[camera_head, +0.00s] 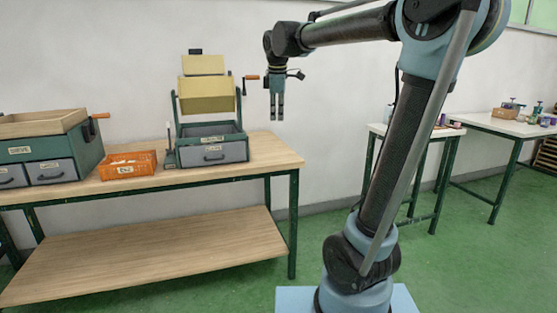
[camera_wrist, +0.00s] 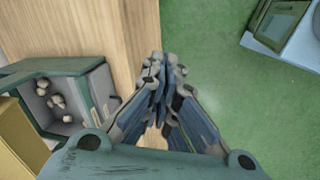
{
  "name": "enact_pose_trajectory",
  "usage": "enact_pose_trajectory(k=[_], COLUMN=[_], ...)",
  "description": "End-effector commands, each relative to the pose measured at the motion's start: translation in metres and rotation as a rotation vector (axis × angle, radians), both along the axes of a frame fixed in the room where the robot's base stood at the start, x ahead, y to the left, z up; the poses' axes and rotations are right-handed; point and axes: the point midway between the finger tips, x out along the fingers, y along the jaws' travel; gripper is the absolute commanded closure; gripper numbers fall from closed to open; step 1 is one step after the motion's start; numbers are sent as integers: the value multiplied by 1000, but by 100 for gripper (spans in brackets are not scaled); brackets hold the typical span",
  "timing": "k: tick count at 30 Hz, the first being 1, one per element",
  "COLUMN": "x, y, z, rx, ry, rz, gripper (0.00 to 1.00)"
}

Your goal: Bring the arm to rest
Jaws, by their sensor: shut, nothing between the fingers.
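My gripper (camera_head: 277,107) hangs pointing down in the head view, above the right end of the wooden workbench (camera_head: 275,152). Its fingers are together with nothing between them. In the wrist view my gripper (camera_wrist: 165,75) shows its closed fingers over the bench edge, with green floor to the right. My arm reaches across the top of the head view from its base at the lower right. The gripper is apart from everything on the bench.
A green machine with a yellow hopper (camera_head: 208,95) and grey drawer (camera_head: 225,151) stands left of my gripper. An orange crate (camera_head: 127,165) and a green drawer cabinet (camera_head: 88,147) stand farther left. White-topped tables (camera_head: 500,123) stand at the right. Green floor lies open between.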

Motion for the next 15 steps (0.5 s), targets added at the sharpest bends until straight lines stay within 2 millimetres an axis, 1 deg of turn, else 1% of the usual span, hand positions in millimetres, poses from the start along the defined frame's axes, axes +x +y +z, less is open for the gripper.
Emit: enact_pose_trajectory(k=[1,6,11,15], x=[-13,-54,-95,-133], y=[-18,-64,-102,-129], z=[-10,-43,-79,-115], rx=[13,65,111,151], ry=[3,14,21,28], rz=[-69,-305,-526,-720], gripper=[100,100,100,100])
